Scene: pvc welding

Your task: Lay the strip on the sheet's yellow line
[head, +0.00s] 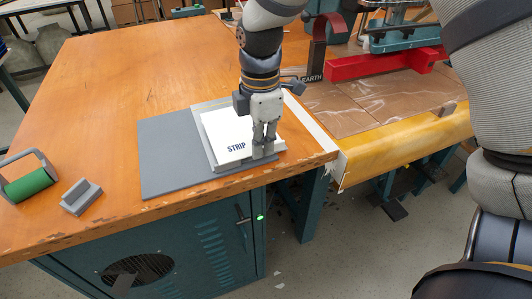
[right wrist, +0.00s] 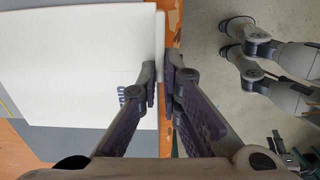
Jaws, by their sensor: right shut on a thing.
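My right gripper (head: 263,150) points down at the right edge of a white panel marked STRIP (head: 222,128). In the right wrist view the gripper (right wrist: 163,80) is shut on a narrow pale piece (right wrist: 160,35) along the panel's edge, which looks like the strip. In the head view the fingers hide most of it. The grey sheet (head: 170,150) lies flat on the table to the left of the panel. My left gripper is not in view.
A green roller (head: 28,184) and a grey block (head: 81,196) sit at the table's left front. The wooden table (head: 120,75) is mostly clear behind the sheet. A brown-topped bench with a red bar (head: 385,65) stands at the right, past the table's edge.

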